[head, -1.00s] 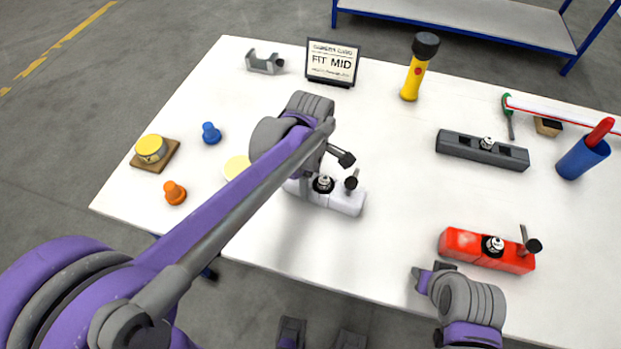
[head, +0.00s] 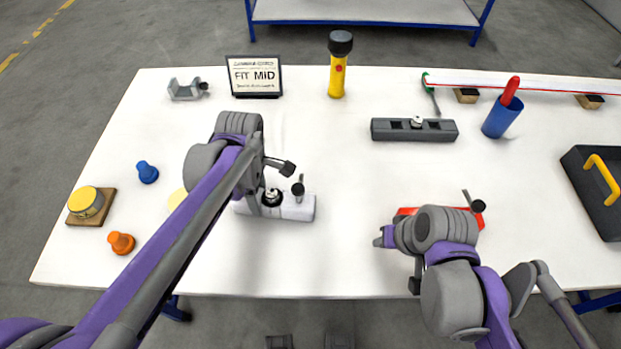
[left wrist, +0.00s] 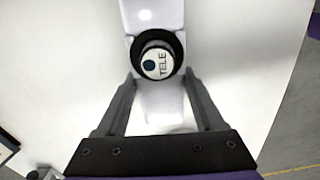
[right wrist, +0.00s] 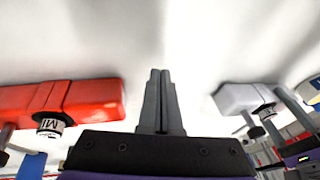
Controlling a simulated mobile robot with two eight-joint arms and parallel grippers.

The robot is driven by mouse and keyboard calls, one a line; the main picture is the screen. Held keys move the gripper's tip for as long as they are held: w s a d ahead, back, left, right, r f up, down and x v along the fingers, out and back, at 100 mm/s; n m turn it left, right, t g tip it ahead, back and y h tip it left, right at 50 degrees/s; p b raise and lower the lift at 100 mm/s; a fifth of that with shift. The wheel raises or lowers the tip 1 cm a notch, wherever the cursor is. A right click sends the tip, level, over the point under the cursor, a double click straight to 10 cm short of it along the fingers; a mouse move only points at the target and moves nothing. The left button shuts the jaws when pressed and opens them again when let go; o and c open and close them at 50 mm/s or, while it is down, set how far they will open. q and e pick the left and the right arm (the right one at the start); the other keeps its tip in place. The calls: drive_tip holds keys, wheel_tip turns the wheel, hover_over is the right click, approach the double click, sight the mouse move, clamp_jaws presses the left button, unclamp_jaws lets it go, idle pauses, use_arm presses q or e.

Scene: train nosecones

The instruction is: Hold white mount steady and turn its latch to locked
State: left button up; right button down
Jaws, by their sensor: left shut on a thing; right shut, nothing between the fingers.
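The white mount (head: 296,207) lies on the table left of centre, with a round fitting marked TELE (left wrist: 157,62) in the left wrist view. Its latch lever (head: 298,188) stands up near the right end with a black knob. My left gripper (head: 256,205) is shut on the mount, a finger on either side of it; the grip is partly hidden in the head view. My right gripper (head: 414,282) is shut and empty, right of the white mount and apart from it. Its closed fingers (right wrist: 160,100) show between the red and white mounts in the right wrist view.
A red mount (right wrist: 95,98) sits by my right arm, mostly hidden in the head view. A grey mount (head: 390,130), yellow flashlight (head: 337,75) and FIT MID sign (head: 254,76) stand behind. Blue (head: 147,172) and orange (head: 121,242) knobs lie left. Table between white and red mounts is clear.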

sight(300, 187)
drive_tip(key=w+a+r+g+y, duration=0.2)
drive_tip(key=w+r+y, duration=0.5)
drive_tip(key=w+r, duration=0.45)
drive_tip(key=shift+m+y, duration=0.3)
drive_tip(key=x, duration=1.1)
drive_tip(key=shift+f, duration=0.1)
drive_tip(key=shift+w+a, duration=0.2)
drive_tip(key=shift+a, duration=0.95)
drive_tip(key=shift+w+a, duration=0.15)
drive_tip(key=shift+a, duration=0.45)
